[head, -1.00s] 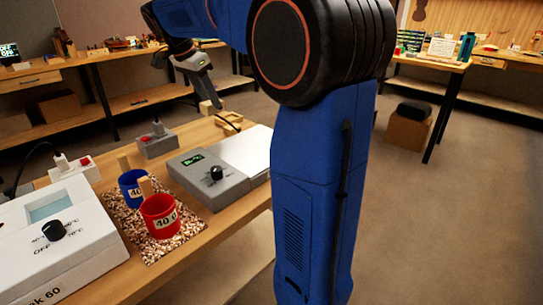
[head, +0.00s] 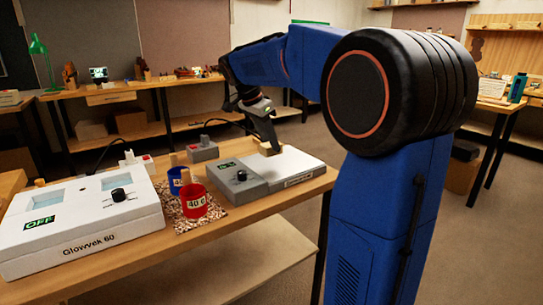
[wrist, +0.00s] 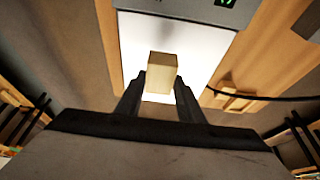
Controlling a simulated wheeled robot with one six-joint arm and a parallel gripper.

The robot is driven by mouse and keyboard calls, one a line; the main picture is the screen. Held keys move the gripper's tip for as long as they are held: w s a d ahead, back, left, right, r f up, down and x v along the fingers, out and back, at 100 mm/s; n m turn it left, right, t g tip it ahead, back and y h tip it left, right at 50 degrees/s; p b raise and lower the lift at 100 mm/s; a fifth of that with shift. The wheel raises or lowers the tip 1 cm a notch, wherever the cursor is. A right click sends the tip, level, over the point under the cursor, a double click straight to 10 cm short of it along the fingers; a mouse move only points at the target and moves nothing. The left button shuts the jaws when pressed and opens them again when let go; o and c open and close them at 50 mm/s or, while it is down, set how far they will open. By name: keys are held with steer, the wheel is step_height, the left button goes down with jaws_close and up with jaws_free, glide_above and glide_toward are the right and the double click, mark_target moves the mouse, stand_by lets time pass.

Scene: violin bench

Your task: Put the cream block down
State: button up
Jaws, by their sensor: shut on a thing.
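The cream block (head: 269,149) is between the fingertips of my gripper (head: 264,143). In the wrist view the block (wrist: 163,68) stands out beyond the two dark fingers of my gripper (wrist: 160,88), which are shut on its sides. Block and gripper are over the white plate (wrist: 196,50) of the grey hotplate unit, which also shows in the head view (head: 298,164). I cannot tell whether the block touches the plate.
The hotplate's grey control box (head: 237,178) has a dark knob. Left of it, a red cup (head: 194,205) and a blue cup (head: 177,184) stand on a speckled mat (head: 183,224). A white Glowvek 60 unit (head: 95,228) is further left. A wooden piece (wrist: 236,101) lies beside the plate.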

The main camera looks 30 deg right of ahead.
mark_target(269, 154)
steer(key=shift+f, duration=2.35)
steer(key=shift+f, duration=0.1)
steer(key=o, duration=1)
steer(key=v, duration=1.2)
steer(key=s+a+f+n+t+y, duration=0.1)
steer(key=s+a+f+n, duration=0.2)
steer(key=s+f+n, duration=0.3)
steer(key=s+a+f+n+t+y, duration=0.2)
steer(key=s+a+f+n, duration=0.2)
steer(key=s+f, duration=0.5)
steer(key=s+a+f+n+t+y, duration=0.1)
steer(key=s+a+f+n, duration=0.3)
steer(key=s, duration=1.1)
step_height(269, 154, down, 4)
steer(key=shift+a+f+n+t, duration=0.15)
steer(key=shift+n+t, duration=0.15)
steer(key=shift+n, duration=1.5)
